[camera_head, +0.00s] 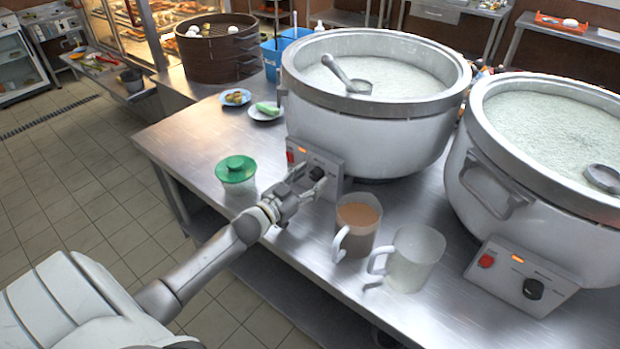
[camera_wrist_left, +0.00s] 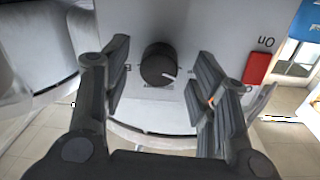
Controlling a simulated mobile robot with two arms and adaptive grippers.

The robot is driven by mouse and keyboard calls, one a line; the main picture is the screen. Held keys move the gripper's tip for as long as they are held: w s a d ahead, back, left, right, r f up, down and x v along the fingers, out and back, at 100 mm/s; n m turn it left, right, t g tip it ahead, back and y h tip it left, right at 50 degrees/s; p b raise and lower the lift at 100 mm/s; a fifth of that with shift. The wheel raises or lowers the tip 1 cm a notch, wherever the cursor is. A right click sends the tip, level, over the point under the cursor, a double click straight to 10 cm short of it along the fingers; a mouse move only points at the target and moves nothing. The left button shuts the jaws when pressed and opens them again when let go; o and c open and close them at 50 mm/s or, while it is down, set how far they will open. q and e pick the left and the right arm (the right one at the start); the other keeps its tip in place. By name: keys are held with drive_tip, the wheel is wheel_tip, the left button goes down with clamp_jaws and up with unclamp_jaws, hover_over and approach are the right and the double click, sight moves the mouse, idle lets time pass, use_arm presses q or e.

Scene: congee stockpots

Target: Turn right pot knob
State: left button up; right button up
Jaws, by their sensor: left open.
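The right pot (camera_head: 550,150) is a large white stockpot full of pale congee. Its control box has a red switch and a black knob (camera_head: 533,289), with no gripper near it. The left pot (camera_head: 375,110) stands beside it. My left gripper (camera_head: 308,184) is at the left pot's control box. In the left wrist view my open left gripper (camera_wrist_left: 160,90) has its fingers on either side of a black knob (camera_wrist_left: 158,64) with a white pointer mark, without visibly closing on it. A red switch (camera_wrist_left: 258,68) is beside that knob. My right gripper does not show.
A green-lidded container (camera_head: 236,172) is left of my gripper. Small plates (camera_head: 266,111) and a steamer (camera_head: 218,48) stand farther back.

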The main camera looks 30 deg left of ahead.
use_arm(q)
drive_tip(key=shift+w, duration=0.25)
drive_tip(key=shift+c, duration=0.4)
drive_tip(key=c, duration=1)
drive_tip(key=shift+o, duration=0.2)
